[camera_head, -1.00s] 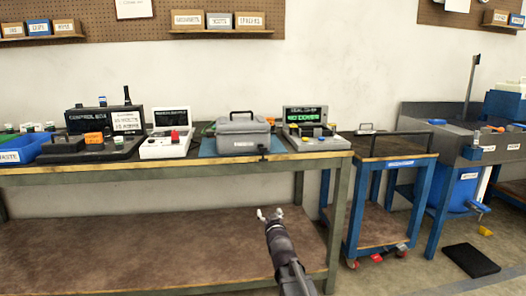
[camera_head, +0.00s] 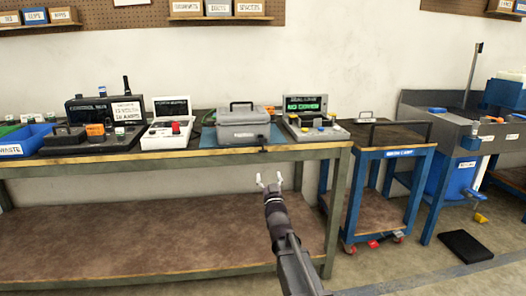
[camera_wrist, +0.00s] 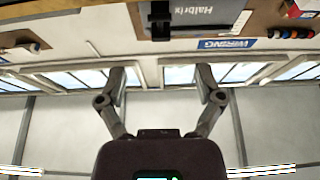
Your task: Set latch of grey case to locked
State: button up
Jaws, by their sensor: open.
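The grey case (camera_head: 242,128) sits on the bench with a dark handle standing on its lid and a pale label on its front. The lid looks closed. My gripper (camera_head: 269,180) is open and empty, pointing up, below the bench's front edge in the picture and apart from the case. In the wrist view, my gripper's (camera_wrist: 163,75) two fingers stand wide apart with nothing between them.
A white console with a red button (camera_head: 170,126) stands left of the case, and a device with a green screen (camera_head: 306,120) right of it. A blue cart (camera_head: 385,152) is at the bench's right.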

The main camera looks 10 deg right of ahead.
aim_at(264, 151)
jog(key=p+x, duration=0.5)
jog(key=x, duration=0.8)
jog(key=shift+w, duration=0.2)
grip_shut()
jog(key=shift+d+r, duration=0.1)
jog(key=shift+d, duration=0.05)
